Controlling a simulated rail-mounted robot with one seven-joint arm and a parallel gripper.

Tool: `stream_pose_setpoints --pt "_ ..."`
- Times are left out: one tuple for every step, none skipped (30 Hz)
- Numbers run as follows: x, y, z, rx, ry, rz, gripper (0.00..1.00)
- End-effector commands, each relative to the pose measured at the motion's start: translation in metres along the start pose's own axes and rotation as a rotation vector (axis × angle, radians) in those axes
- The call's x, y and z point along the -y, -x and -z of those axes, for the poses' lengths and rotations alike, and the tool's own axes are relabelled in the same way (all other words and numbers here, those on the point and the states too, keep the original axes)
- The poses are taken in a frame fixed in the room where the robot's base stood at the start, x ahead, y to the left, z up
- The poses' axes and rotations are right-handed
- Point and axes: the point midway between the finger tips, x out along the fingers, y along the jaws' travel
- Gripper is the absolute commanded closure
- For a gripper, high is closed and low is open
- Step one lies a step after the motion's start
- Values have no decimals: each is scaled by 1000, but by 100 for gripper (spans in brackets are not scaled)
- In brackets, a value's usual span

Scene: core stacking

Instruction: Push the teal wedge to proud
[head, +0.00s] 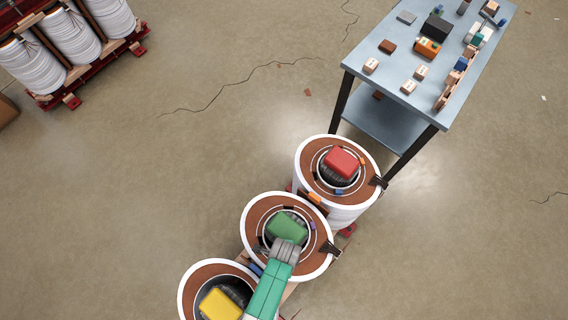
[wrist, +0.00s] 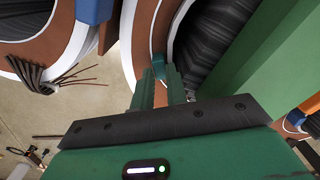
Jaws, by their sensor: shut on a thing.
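The teal wedge (wrist: 158,66) shows in the wrist view as a small piece at the white inner ring of a brown-topped coil (wrist: 143,22). My gripper (wrist: 163,78) has its fingertips shut on it. Its lower part is hidden by the fingers, and I cannot tell how far it stands out of the gap. In the head view my arm reaches over the middle coil (head: 256,211), beside the green block (head: 287,226) at its centre. My wrist hides the fingers and the teal wedge there.
A red block (head: 341,162) tops the far coil and a yellow block (head: 220,305) the near one. Other wedges include an orange one (head: 314,198) and a blue one (head: 338,191). Dark cables (wrist: 40,75) hang at left in the wrist view. A cluttered table (head: 398,55) stands at upper right.

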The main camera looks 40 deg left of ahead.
Motion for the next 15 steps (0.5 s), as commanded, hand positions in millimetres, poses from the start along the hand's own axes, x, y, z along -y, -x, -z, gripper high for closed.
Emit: stream_pose_setpoints --pt "0 3 0 0 0 0 100" --pt "0 4 0 0 0 0 100" --pt "0 6 0 0 0 0 100" --pt "0 7 0 0 0 0 100" --pt "0 8 0 0 0 0 100" --pt "0 9 0 0 0 0 100" --pt "0 10 0 0 0 0 100" --pt "0 10 0 0 0 0 100" --pt "0 12 0 0 0 0 100" --pt "0 12 0 0 0 0 100" --pt "0 13 0 0 0 0 100" --pt "0 15 0 0 0 0 100" --pt "0 16 0 0 0 1 100" --pt "0 16 0 0 0 1 100" --pt "0 18 0 0 0 1 100"
